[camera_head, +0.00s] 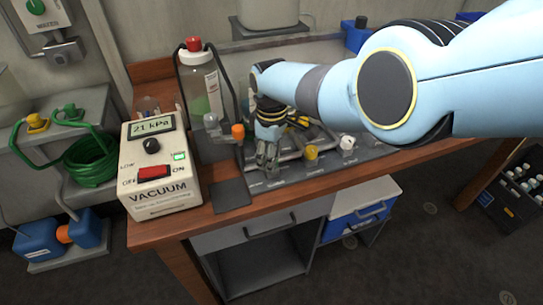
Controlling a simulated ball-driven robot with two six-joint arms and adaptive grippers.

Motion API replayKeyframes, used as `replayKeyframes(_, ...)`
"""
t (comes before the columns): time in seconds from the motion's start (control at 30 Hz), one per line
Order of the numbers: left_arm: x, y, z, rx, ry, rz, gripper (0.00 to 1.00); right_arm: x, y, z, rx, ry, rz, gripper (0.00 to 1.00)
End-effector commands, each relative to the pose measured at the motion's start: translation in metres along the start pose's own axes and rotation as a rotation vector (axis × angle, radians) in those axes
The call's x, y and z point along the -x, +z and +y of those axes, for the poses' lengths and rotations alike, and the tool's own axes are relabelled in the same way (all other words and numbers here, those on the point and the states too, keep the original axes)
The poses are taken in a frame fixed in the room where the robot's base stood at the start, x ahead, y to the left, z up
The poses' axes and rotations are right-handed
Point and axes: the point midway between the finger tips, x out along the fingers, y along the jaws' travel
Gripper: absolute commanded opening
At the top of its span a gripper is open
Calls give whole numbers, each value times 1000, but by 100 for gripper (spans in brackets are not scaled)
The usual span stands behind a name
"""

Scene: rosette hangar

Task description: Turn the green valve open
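My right arm comes in from the right, and its gripper (267,158) points down over the grey valve board (235,192) on the bench. Its fingers are small and close together; I cannot tell whether they are open, shut or around something. I see no green valve clearly on the board; the gripper covers that part. An orange knob (237,131) stands left of the gripper, and a yellow knob (311,153) and a white knob (347,142) stand to its right. A green rotary knob (36,6) sits on a wall box marked WATER. My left gripper is not in view.
A vacuum gauge box (157,190) reading 21 kPa stands on the bench's left. A red-capped bottle (203,85) stands behind the board. A green hose coil (92,160) lies left of the bench. A black bottle crate (511,195) is at right.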

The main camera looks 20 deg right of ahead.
Motion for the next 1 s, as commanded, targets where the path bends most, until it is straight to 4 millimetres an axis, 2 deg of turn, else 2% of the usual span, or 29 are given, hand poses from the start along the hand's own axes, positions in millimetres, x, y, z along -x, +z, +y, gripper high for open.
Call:
replayKeyframes(0.03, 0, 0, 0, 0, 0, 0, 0, 0, 0, 0, 0, 0, 0, 45)
replayKeyframes(0.1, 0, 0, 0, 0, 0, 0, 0, 0, 0, 0, 0, 0, 0, 54)
replayKeyframes(0.13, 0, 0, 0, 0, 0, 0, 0, 0, 0, 0, 0, 0, 0, 55)
replayKeyframes(0.43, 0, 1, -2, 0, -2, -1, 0, 1, -1, 0, -1, 1, 1, 55)
replayKeyframes(0.57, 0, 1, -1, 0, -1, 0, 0, 8, -2, 1, -1, 2, 3, 55)
replayKeyframes(0.77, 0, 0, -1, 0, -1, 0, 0, 31, -1, 0, -1, 3, 4, 55)
replayKeyframes(1.0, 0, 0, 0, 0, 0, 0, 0, 84, -1, 0, -1, 3, 4, 55)
